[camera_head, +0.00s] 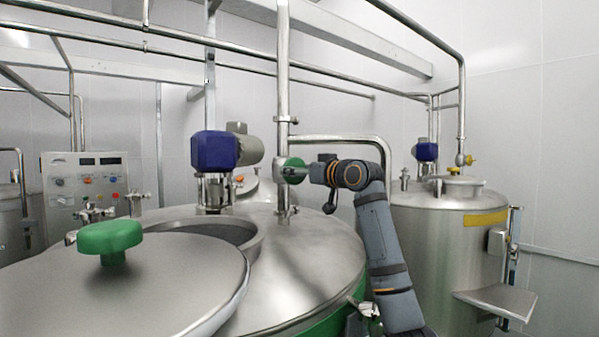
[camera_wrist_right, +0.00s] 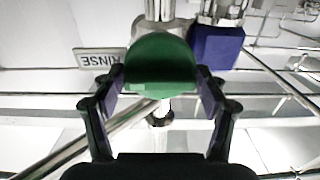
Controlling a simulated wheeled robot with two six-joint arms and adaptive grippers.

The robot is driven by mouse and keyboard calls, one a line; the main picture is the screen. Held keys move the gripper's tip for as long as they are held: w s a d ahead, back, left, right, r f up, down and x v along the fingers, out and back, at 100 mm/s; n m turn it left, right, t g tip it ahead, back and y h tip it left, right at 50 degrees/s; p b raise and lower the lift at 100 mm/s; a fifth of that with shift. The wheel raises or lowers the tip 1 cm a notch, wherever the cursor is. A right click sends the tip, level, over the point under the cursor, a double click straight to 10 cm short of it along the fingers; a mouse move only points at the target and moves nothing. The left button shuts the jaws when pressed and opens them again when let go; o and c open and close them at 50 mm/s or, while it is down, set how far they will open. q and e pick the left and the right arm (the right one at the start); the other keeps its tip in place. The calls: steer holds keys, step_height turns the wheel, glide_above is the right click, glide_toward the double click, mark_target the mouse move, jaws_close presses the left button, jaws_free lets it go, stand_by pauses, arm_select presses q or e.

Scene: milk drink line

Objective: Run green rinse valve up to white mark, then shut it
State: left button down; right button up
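The green rinse valve knob (camera_head: 293,171) is on the vertical steel pipe above the large tank. It also fills the upper middle of the right wrist view (camera_wrist_right: 160,62), beside a RINSE label (camera_wrist_right: 100,57). My right gripper (camera_wrist_right: 160,83) has one finger on each side of the knob, and the pads appear to touch its edges. In the head view my right gripper (camera_head: 303,172) reaches the knob from the right. The white mark cannot be made out, and the inside of the tank opening (camera_head: 222,233) is dark. My left gripper is not in view.
A lid with a green handle (camera_head: 110,238) lies over the front left of the tank (camera_head: 320,262). A blue motor (camera_head: 214,151) stands left of the valve. A control panel (camera_head: 85,185) is at the left and a second tank (camera_head: 440,250) at the right. Pipes run overhead.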

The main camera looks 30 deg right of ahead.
steer(key=shift+o, duration=1)
steer(key=s, duration=1.2)
steer(key=shift+d, duration=0.4)
steer(key=shift+d, duration=0.1)
